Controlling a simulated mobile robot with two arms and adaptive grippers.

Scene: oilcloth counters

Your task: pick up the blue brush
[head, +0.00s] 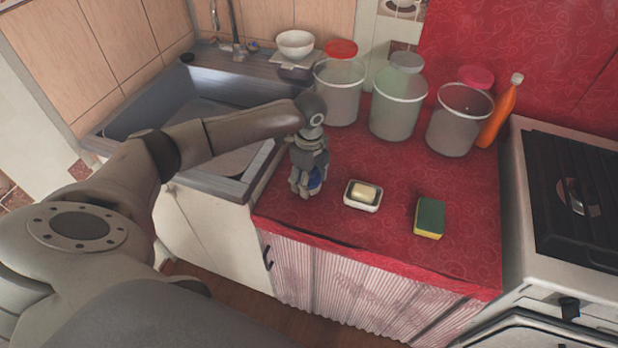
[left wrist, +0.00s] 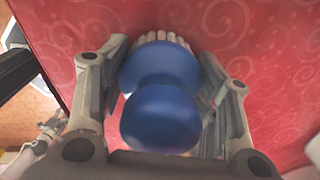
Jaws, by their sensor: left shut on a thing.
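The blue brush (left wrist: 160,115) has a rounded blue handle and pale bristles at its far end. In the left wrist view it sits between the two fingers of my left gripper (left wrist: 160,90), which is shut on it. In the head view my left gripper (head: 308,188) points down at the red counter (head: 390,235), left of the soap dish. Only a small blue part of the brush (head: 315,179) shows there, the rest hidden by the fingers. I cannot tell whether the bristles touch the counter.
A white soap dish (head: 349,203) with soap and a green and yellow sponge (head: 430,217) lie to the right. Several clear buckets (head: 398,105) and an orange bottle (head: 497,118) stand behind. The sink (head: 150,105) is left, the stove (head: 575,195) right.

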